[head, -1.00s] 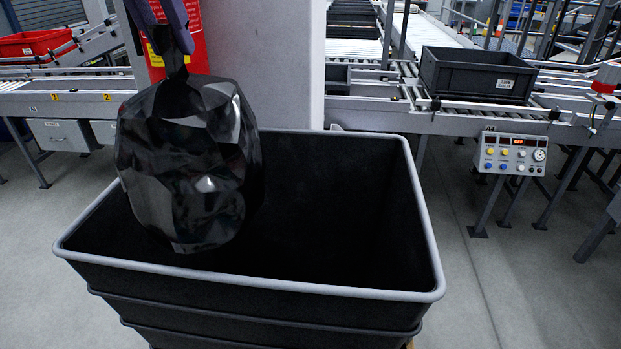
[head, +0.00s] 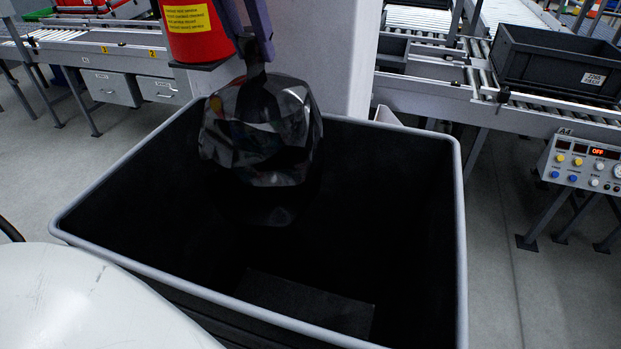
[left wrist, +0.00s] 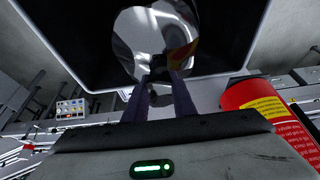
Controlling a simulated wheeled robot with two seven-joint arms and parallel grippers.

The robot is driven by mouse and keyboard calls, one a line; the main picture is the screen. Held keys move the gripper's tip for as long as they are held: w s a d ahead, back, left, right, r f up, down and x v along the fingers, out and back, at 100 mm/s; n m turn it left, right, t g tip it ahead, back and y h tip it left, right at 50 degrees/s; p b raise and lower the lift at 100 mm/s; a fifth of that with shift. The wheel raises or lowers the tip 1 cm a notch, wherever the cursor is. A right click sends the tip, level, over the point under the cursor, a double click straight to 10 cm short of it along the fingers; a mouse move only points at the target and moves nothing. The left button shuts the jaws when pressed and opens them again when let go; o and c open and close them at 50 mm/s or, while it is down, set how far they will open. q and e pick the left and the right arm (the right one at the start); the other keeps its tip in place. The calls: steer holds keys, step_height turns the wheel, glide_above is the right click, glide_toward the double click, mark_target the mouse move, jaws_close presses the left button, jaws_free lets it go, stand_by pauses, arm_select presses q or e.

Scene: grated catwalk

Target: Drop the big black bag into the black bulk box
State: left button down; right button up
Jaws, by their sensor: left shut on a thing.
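The big black bag (head: 262,140) is shiny and faceted and hangs from my left gripper (head: 257,50), which is shut on its top. The bag is over the far part of the black bulk box (head: 130,165), its lower part below the level of the far rim. My right gripper is not in view.
A red fire extinguisher (head: 197,35) on a pale pillar (head: 330,60) stands right behind the box, close to my left gripper. A conveyor with a grey crate (head: 560,65) and a control panel (head: 590,165) are at the right. Floor beside the box is clear.

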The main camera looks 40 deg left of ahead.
mark_target(257, 80)
arm_select(q)
steer(key=shift+w+f, duration=0.1)
steer(key=shift+f, duration=1.8)
steer(key=c, duration=1.4)
jaws_free()
steer(key=shift+f, duration=0.2)
steer(key=v, duration=1)
steer(key=shift+r, duration=0.25)
steer(key=shift+s+d, duration=0.1)
steer(key=shift+s, duration=0.1)
